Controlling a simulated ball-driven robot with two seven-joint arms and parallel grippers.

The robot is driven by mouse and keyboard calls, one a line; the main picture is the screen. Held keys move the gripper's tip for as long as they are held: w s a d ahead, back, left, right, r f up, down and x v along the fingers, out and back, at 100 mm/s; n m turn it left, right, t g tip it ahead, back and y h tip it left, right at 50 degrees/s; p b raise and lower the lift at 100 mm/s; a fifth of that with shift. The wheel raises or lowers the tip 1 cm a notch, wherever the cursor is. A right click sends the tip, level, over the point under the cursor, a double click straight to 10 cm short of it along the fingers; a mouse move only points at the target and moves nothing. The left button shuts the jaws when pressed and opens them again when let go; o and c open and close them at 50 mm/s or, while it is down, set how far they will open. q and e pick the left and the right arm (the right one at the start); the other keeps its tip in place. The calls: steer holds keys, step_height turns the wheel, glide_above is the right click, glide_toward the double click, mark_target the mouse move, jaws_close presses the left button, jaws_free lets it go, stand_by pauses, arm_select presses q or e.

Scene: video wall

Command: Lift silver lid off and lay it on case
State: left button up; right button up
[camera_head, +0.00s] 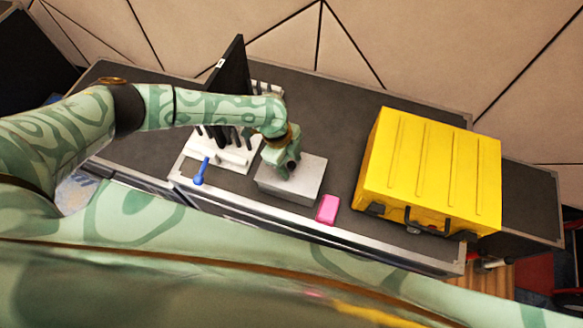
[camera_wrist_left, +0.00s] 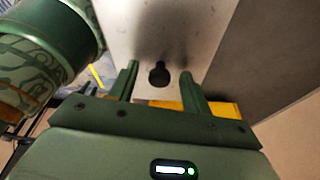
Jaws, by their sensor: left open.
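The silver lid (camera_head: 303,178) is a flat grey slab on top of a box on the dark bench, near the middle of the head view. In the left wrist view the lid (camera_wrist_left: 195,25) fills the upper middle, with a dark round knob (camera_wrist_left: 159,74) on it. My left gripper (camera_head: 287,168) is over the lid and open. In the wrist view its two green fingers (camera_wrist_left: 161,82) stand on either side of the knob, apart from it. The yellow case (camera_head: 430,165) stands closed to the right on the bench. My right gripper is not in view.
A pink block (camera_head: 327,209) lies between the silver box and the case, near the bench's front edge. A white rack with a blue-handled tool (camera_head: 201,171) and a dark upright panel (camera_head: 230,75) stand left of the box. The case's ribbed top is clear.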

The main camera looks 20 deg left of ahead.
arm_select(q)
jaws_close()
steer(key=shift+r, duration=0.1)
